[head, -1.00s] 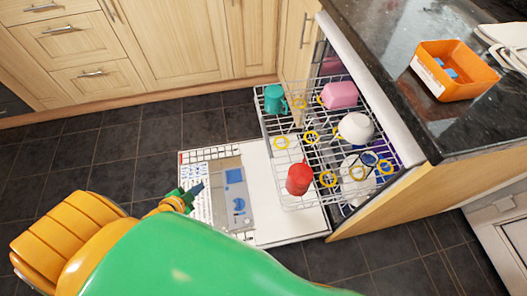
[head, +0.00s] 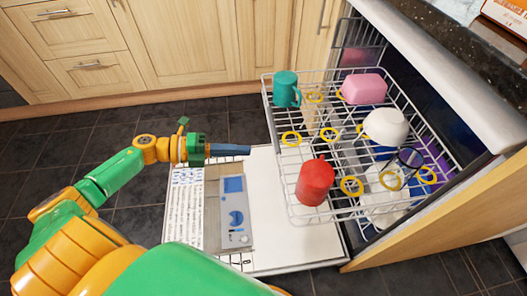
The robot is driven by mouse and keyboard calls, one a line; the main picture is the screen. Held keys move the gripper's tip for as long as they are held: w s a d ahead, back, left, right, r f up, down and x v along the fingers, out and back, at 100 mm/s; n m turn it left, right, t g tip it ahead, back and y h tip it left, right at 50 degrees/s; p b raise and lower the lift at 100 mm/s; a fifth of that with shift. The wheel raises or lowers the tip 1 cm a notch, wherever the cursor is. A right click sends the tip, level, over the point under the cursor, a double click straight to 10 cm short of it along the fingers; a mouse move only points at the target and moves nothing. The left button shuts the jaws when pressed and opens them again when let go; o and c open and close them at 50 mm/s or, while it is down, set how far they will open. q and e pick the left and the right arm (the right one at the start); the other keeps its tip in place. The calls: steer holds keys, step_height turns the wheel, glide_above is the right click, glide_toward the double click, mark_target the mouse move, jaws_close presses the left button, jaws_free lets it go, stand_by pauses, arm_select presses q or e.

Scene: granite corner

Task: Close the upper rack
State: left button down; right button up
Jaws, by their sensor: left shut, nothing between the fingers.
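The upper rack (head: 287,205) is a white wire rack, pulled out of the dishwasher over the lowered door (head: 285,258). It holds a teal mug (head: 285,88), a pink container (head: 364,89), a white bowl (head: 386,127), a red cup (head: 315,181) and a purple item (head: 431,160) at the inner end. Several yellow rings stand on its wires. My left gripper (head: 246,150) is shut and empty, just left of the rack's outer side, with its fingers pointing right towards it. A small gap seems to remain, though contact is hard to judge. My right gripper is not in view.
The dark granite counter (head: 440,40) overhangs the dishwasher at the right, with part of an orange box (head: 507,15) on it. Wooden cabinets (head: 180,45) line the back. Dark floor tiles (head: 60,140) are clear at the left.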

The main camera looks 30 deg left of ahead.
arm_select(q)
steer(key=x, duration=0.6)
steer(key=shift+d, duration=0.1)
